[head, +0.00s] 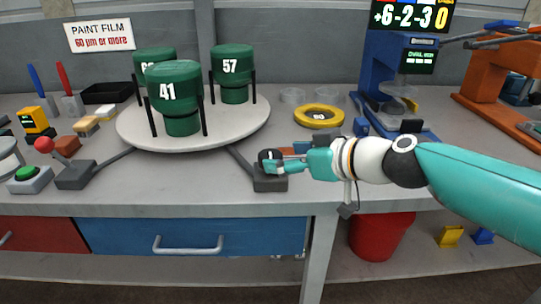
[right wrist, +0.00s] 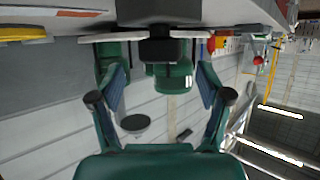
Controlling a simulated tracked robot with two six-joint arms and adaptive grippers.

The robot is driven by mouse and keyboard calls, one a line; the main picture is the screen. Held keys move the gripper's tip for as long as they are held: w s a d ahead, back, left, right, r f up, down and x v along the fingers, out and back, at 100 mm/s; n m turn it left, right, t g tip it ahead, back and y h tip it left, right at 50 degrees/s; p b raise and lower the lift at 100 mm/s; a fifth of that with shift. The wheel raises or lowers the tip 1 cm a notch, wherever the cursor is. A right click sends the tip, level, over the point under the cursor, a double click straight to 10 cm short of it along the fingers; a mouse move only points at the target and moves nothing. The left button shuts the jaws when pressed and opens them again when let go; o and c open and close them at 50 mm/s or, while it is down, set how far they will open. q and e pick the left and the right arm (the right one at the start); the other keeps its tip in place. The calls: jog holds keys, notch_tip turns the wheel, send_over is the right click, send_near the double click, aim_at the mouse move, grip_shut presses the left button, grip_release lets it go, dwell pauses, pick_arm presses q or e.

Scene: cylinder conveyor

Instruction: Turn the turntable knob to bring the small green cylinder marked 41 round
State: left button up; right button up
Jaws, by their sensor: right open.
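The round pale turntable (head: 215,136) carries three green cylinders on dark posts. The cylinder marked 41 (head: 175,88) is at the front, nearest me. The one marked 57 (head: 231,66) is at the right, and a third (head: 151,55) is partly hidden behind 41. The dark turntable knob (head: 267,156) sits on a dark box, linked to the turntable by a bar. My right gripper (head: 275,165) is at the knob. In the upside-down right wrist view, its open fingers (right wrist: 160,82) stand either side of the knob (right wrist: 160,51), apart from it. My left gripper is out of view.
A red-ball lever (head: 45,146) and a green button (head: 26,173) are at the left. A yellow ring (head: 319,116) lies right of the turntable. A blue press (head: 385,80) stands further right. The bench's front strip is mostly clear.

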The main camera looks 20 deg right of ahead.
aim_at(274, 156)
jog(key=x, duration=0.5)
